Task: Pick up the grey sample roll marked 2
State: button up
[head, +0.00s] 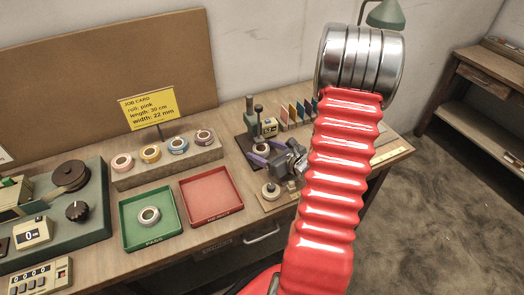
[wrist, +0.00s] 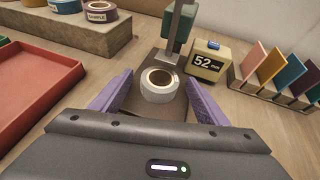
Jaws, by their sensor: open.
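A pale grey-white roll (wrist: 162,92) with a brown core lies on the dark plate of a gauge, between my gripper's two purple fingers. No number is readable on it. My gripper (wrist: 160,82) is open around the roll; a gap shows on the left, and the right finger is very close to it. In the head view my gripper (head: 270,158) is at the gauge, partly behind my arm. Another grey-white roll (head: 149,216) lies in the green PASS tray (head: 128,238); its mark is also unreadable.
The gauge's green post (wrist: 178,30) stands just behind the roll, beside a display (wrist: 207,60) reading 52 mm. Colored cards (wrist: 275,75) stand at right. A red tray (head: 211,196) and a block (head: 170,172) with several colored rolls are at left.

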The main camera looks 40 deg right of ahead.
jog(key=shift+c, duration=0.5)
jog(key=c, duration=1.1)
jog(key=shift+r, duration=0.1)
jog(key=shift+r, duration=0.5)
jog(key=s, duration=0.8)
jog(key=shift+a, duration=0.1)
notch_tip(320, 180, up, 14)
